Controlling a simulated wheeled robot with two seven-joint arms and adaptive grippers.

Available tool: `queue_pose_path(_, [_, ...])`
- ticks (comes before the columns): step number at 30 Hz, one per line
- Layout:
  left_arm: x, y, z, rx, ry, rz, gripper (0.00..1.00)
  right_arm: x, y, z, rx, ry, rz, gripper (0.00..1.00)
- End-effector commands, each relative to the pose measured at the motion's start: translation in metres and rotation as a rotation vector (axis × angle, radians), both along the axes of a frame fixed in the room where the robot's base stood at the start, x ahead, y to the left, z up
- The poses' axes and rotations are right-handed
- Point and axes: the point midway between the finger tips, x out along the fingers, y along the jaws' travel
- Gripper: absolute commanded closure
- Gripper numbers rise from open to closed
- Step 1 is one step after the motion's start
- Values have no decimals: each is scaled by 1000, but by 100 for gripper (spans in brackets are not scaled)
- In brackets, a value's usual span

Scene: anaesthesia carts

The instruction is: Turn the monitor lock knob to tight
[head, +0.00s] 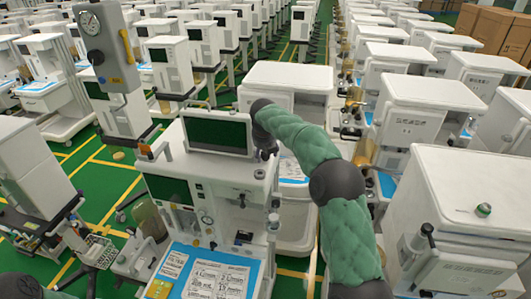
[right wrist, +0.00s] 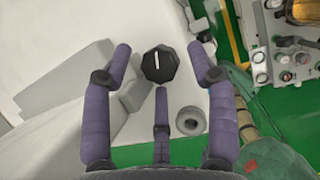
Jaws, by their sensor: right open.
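The lock knob (right wrist: 159,66) is black and many-sided, with a white line that stands nearly upright in the right wrist view. My right gripper (right wrist: 160,58) is open, with purple fingers apart on the left and right of the knob and a third finger below it. No finger visibly touches the knob. In the head view the monitor (head: 218,133) has a dark screen and sits on top of a white cart (head: 160,160). My green right arm reaches to the monitor's right side. The knob is not visible there, and my left gripper is not in view.
A grey ring-shaped part (right wrist: 191,121) lies just below and right of the knob. A grey gauge column (head: 105,45) stands left of the monitor. Blue label sheets (head: 208,270) cover the cart's front tray. Many similar carts crowd both sides over a green floor.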

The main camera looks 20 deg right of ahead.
Motion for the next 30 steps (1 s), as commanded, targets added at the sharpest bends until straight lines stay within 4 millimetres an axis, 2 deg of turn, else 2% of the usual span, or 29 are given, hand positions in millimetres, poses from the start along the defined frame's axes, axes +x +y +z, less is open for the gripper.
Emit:
queue_pose_path(12, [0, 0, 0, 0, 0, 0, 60, -24, 12, 69, 1, -3, 0, 42])
queue_pose_path(18, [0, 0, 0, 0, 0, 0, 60, -34, 17, 95, 0, 0, -1, 42])
queue_pose_path(23, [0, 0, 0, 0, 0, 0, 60, -37, 18, 104, 1, 1, -1, 42])
queue_pose_path(30, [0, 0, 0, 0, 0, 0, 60, -38, 19, 105, 1, 2, -1, 42])
